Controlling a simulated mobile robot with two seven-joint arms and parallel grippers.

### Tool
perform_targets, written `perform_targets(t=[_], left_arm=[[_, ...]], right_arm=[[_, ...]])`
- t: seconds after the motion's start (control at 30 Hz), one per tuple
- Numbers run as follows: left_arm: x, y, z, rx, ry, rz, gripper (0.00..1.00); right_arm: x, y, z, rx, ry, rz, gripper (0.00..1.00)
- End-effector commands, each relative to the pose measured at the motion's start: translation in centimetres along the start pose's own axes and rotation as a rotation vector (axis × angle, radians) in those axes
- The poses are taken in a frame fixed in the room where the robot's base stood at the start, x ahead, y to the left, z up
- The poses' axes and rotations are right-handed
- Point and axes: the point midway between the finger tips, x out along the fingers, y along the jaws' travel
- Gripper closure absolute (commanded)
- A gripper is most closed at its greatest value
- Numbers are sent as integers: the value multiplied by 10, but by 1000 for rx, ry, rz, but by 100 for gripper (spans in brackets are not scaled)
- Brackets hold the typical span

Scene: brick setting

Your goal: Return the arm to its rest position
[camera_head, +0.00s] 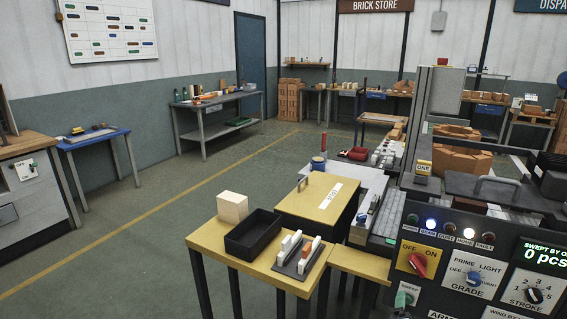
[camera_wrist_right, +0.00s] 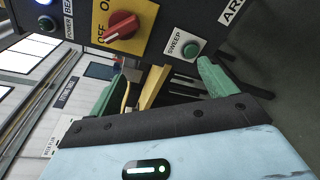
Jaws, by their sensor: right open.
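My right gripper (camera_wrist_right: 158,72) shows in the right wrist view, its two green fingers spread apart. I see nothing held between the fingers. Beyond them is the front of the dark control panel (camera_head: 447,238), with a red rotary switch (camera_wrist_right: 123,26) on a yellow plate and a green SWEEP button (camera_wrist_right: 190,50). The fingers look close to the panel, but I cannot tell whether they touch it. In the head view, the red switch (camera_head: 416,263) sits at the panel's left. My left gripper is in neither view.
A yellow table (camera_head: 215,240) left of the panel holds a black tray (camera_head: 253,234), a pale block (camera_head: 232,207) and a rack (camera_head: 298,257) with several small pieces. A yellow lidded box (camera_head: 318,197) stands behind. Open floor (camera_head: 130,240) lies to the left.

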Motion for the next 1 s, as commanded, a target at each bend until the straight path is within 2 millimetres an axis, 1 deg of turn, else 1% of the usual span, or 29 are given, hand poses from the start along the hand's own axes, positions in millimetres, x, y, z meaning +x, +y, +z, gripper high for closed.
perform_targets(t=[0.03, 0.07, 0.1, 0.17, 0.2, 0.27, 0.3, 0.37, 0.4, 0.43, 0.47, 0.5, 0.6, 0.7, 0.8, 0.83, 0.9, 1.0], left_arm=[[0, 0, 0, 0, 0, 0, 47], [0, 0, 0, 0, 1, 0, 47], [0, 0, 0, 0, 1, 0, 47], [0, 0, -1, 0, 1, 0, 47], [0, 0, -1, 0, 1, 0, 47], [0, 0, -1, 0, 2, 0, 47], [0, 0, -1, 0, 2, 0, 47], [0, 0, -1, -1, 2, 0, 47], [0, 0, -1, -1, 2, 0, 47], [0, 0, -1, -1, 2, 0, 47], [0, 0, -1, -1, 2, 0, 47], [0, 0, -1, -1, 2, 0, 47], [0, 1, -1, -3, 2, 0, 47], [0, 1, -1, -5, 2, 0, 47], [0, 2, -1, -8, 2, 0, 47], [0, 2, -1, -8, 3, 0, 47], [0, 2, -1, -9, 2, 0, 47], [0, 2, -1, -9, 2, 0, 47]], right_arm=[[-19, -26, -16, 79, 62, -46, 16], [-30, -40, -24, 138, 97, -75, 16], [-47, -58, -35, 221, 145, -116, 16], [-73, -83, -50, 351, 209, -182, 16], [-92, -99, -58, 440, 248, -230, 16], [-122, -120, -70, 577, 298, -305, 16], [-142, -133, -77, 671, 326, -357, 16], [-173, -150, -84, 811, 360, -437, 16], [-194, -160, -88, 905, 376, -492, 16], [-209, -167, -90, 976, 384, -534, 16], [-225, -173, -92, 1048, 391, -575, 16], [-245, -180, -93, 1141, 395, -631, 16], [-290, -191, -92, 1360, 386, -756, 16], [-324, -196, -88, 1539, 360, -855, 16], [-345, -198, -84, 1659, 333, -919, 16], [-350, -199, -83, 1685, 326, -933, 16], [-356, -199, -82, 1724, 315, -953, 16], [-359, -198, -81, 1745, 309, -963, 16]])
